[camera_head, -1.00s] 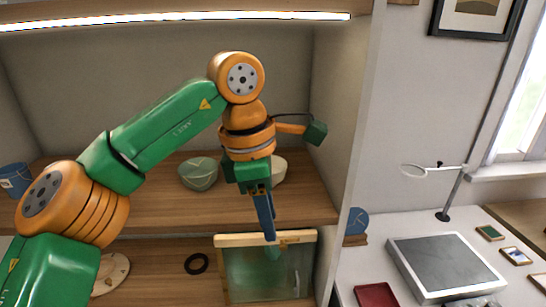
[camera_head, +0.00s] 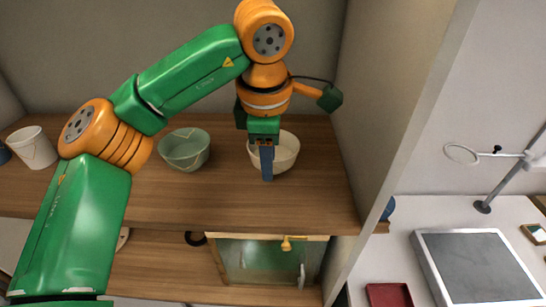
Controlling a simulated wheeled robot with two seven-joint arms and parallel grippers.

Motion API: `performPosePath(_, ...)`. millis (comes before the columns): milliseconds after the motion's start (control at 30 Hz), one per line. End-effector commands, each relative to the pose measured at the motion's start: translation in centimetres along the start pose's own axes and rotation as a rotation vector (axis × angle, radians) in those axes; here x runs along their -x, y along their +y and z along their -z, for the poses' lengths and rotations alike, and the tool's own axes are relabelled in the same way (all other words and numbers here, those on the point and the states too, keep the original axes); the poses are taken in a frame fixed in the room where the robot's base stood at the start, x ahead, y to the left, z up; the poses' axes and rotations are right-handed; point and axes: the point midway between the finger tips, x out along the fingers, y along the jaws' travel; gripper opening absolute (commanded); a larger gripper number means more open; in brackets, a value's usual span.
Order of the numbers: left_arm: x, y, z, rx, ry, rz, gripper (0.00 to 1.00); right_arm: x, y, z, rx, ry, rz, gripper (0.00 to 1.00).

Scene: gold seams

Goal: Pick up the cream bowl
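The cream bowl (camera_head: 287,151) stands upright on the wooden shelf, right of centre in the head view. My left gripper (camera_head: 267,177) points down at the bowl's near left side and hides part of its rim. From this view I cannot tell whether a finger is inside the bowl or in front of it, nor whether it touches. The fingers line up one behind the other, so their opening is hidden. My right gripper is not in view.
A green bowl (camera_head: 185,150) with gold seams stands left of the cream bowl. A white cup (camera_head: 33,148) stands far left. The cupboard's side wall (camera_head: 400,120) rises close on the right. Below are a glass-fronted door (camera_head: 255,262) and a red tray (camera_head: 389,295).

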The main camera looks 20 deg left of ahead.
Motion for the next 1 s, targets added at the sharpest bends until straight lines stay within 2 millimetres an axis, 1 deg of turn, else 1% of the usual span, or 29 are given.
performPosePath(67, -0.38, -0.04, 0.01, -0.001, 0.001, 0.001, 0.4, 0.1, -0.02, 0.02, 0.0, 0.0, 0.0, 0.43)
performPosePath(233, -0.39, -0.03, -0.02, -0.001, 0.0, 0.001, 0.4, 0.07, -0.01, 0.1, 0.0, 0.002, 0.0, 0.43)
performPosePath(267, -0.39, -0.03, -0.02, -0.001, 0.0, 0.001, 0.31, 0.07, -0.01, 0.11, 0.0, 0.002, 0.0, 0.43)
performPosePath(300, -0.38, -0.03, -0.02, -0.001, 0.0, 0.001, 0.21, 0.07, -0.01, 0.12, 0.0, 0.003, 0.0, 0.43)
performPosePath(367, -0.38, -0.03, -0.02, -0.001, 0.0, 0.001, 0.04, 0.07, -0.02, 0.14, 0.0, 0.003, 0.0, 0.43)
performPosePath(400, -0.37, -0.03, -0.02, -0.001, 0.0, 0.001, 0.0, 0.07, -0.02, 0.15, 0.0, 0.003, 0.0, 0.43)
performPosePath(1000, -0.35, -0.02, -0.03, -0.001, -0.001, 0.001, 0.0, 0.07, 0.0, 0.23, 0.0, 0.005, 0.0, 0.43)
